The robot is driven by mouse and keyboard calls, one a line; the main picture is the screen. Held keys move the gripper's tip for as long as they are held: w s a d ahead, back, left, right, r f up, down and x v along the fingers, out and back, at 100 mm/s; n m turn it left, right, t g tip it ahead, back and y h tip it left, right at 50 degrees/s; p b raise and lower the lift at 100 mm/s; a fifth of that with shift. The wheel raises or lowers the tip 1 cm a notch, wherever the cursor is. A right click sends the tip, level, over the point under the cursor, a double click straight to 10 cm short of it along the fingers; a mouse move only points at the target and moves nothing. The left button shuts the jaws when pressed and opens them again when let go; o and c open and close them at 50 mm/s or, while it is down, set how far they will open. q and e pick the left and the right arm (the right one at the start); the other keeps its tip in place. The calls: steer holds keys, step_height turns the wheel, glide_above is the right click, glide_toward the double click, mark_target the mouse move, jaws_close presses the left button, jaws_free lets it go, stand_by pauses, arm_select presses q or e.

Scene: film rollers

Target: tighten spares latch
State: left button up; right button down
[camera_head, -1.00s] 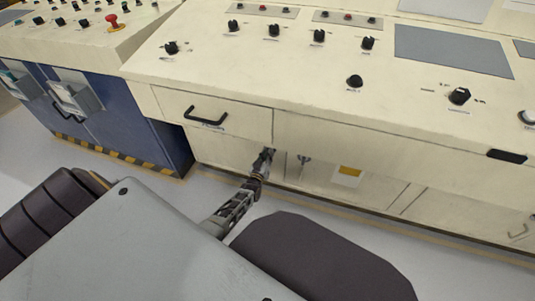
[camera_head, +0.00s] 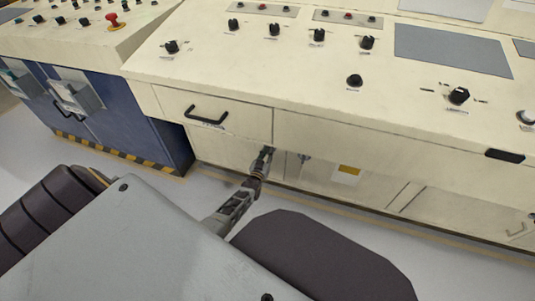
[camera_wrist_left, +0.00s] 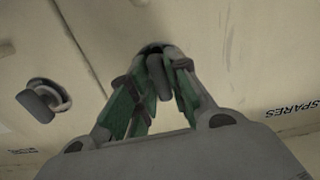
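The spares latch (camera_wrist_left: 157,75) is a dark knob with a short bar on a cream cabinet door, under the drawer. In the left wrist view it sits between the green fingers of my left gripper (camera_wrist_left: 160,72), whose tips lie close against both sides. The word SPARES (camera_wrist_left: 292,109) is printed on the door to its right in that view. In the head view my left gripper (camera_head: 266,153) is at the door below the drawer, and hides the latch. My right gripper is not in view.
A second dark latch (camera_wrist_left: 42,100) is at the left in the wrist view. A drawer with a black handle (camera_head: 206,113) is above the door. The cream console (camera_head: 300,70) overhangs the doors. A blue cabinet (camera_head: 125,130) stands to the left. Pale floor lies in front.

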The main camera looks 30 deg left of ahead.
arm_select(q)
steer(key=shift+o, duration=1.3)
steer(key=shift+s, duration=0.1)
steer(key=shift+s+d, duration=0.1)
steer(key=shift+s, duration=0.05)
steer(key=v, duration=1.1)
steer(key=shift+s, duration=0.25)
